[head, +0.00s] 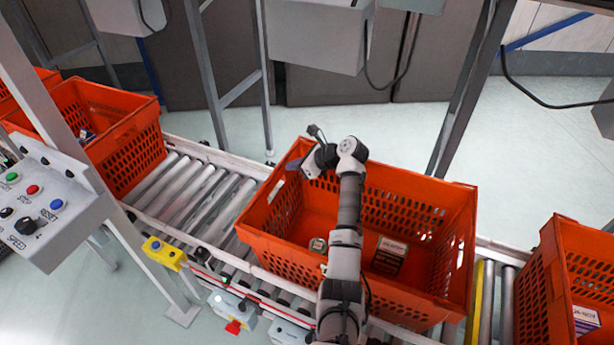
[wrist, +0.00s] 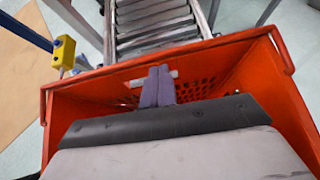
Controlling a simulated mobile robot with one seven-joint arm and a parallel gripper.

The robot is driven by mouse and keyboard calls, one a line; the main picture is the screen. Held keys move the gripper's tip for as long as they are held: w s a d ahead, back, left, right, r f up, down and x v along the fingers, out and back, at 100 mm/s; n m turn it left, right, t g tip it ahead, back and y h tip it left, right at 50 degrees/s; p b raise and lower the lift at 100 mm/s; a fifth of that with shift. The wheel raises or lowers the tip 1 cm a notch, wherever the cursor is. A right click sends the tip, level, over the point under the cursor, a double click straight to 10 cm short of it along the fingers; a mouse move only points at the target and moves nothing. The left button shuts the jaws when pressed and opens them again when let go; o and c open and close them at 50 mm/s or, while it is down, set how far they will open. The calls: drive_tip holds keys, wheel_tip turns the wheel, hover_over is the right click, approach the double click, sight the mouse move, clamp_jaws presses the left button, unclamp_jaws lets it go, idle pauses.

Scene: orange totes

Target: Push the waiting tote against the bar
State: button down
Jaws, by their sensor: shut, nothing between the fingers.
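The middle orange tote (head: 420,196) stands on the roller conveyor, and I take it as the waiting tote. Its right end is close to a yellow bar (head: 474,305) across the rollers; I cannot tell whether they touch. A small can (head: 318,245) and a dark labelled box (head: 389,257) lie inside the tote. My gripper (head: 292,165) is at the tote's left end, with its purple fingers shut and empty. In the wrist view, the fingers (wrist: 158,86) point at the end wall of the tote (wrist: 105,92), near its handle slot. I cannot tell whether they touch the wall.
Bare rollers (head: 195,195) lie between this tote and another orange tote (head: 110,130) at the left. A further tote (head: 560,285) stands right of the bar. A control panel (head: 45,205) and a yellow box (head: 165,253) stand at the near left. Frame posts rise behind the conveyor.

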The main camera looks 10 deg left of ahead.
drive_tip(key=shift+a+r+b+x, duration=0.1)
drive_tip(key=shift+r+b+x, duration=0.05)
drive_tip(key=shift+b+x, duration=0.55)
drive_tip(key=shift+a+r+b+x, duration=0.15)
drive_tip(key=shift+b+x, duration=0.3)
drive_tip(key=shift+x, duration=0.3)
drive_tip(key=shift+a+r+b+x, duration=0.1)
drive_tip(key=shift+r+b+x, duration=0.05)
drive_tip(key=shift+b+x, duration=0.55)
drive_tip(key=shift+f, duration=0.15)
